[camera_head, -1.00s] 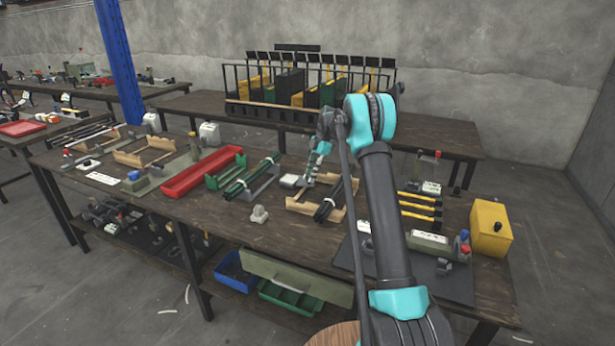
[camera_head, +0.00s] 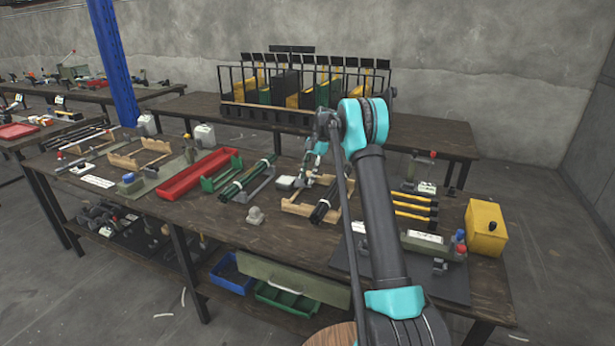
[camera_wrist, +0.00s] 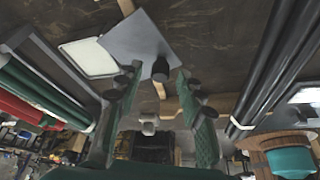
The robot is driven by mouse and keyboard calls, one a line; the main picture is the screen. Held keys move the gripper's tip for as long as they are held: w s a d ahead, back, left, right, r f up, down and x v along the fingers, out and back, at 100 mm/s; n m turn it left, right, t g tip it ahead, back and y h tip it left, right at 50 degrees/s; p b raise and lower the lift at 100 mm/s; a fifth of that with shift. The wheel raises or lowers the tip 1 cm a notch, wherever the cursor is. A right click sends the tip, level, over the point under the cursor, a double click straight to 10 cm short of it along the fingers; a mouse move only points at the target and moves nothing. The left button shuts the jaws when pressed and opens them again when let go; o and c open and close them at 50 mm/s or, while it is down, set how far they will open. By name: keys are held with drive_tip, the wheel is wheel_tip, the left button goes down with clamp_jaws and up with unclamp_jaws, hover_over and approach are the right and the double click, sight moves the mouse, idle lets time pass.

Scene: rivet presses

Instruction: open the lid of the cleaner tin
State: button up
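A grey square plate (camera_wrist: 137,45) with a black knob (camera_wrist: 160,70) lies below my gripper in the wrist view; it looks like the lid of the cleaner tin, though the tin's sides are hidden. My gripper (camera_wrist: 157,77) is open and empty, its green fingers on either side of the knob, with a gap visible on both sides. How far the tips are above the plate I cannot tell. In the head view my gripper (camera_head: 309,172) hangs over the bench beside the wooden rack, and the tin is not clearly seen there.
A pale-topped flat piece (camera_wrist: 90,58) lies left of the plate. Dark rods (camera_wrist: 283,65) on a wooden rack (camera_head: 299,209) lie close on the right, and green rods (camera_head: 247,176) on the left. A yellow box (camera_head: 486,227) stands at the bench's right end.

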drive_tip(key=v, duration=1.2)
drive_tip(key=shift+s, duration=0.15)
drive_tip(key=s+d+m+t+h, duration=0.1)
drive_tip(key=s+m+t, duration=0.1)
drive_tip(key=s+m, duration=0.75)
drive_tip(key=s+d+m+t+h, duration=0.15)
drive_tip(key=s+m, duration=0.35)
drive_tip(key=s, duration=0.9)
drive_tip(key=s+d+f+m+t, duration=0.1)
drive_tip(key=s+f+m, duration=0.2)
drive_tip(key=s, duration=0.6)
drive_tip(key=s+d+f+m+t, duration=0.1)
drive_tip(key=s+f+m, duration=0.3)
drive_tip(key=s, duration=0.5)
drive_tip(key=s+d+f+m+t+h, duration=0.1)
drive_tip(key=s+f+m, duration=0.3)
drive_tip(key=s, duration=0.6)
drive_tip(key=shift+s+d+f+t, duration=0.15)
drive_tip(key=shift+f+t, duration=0.1)
drive_tip(key=shift+f, duration=0.55)
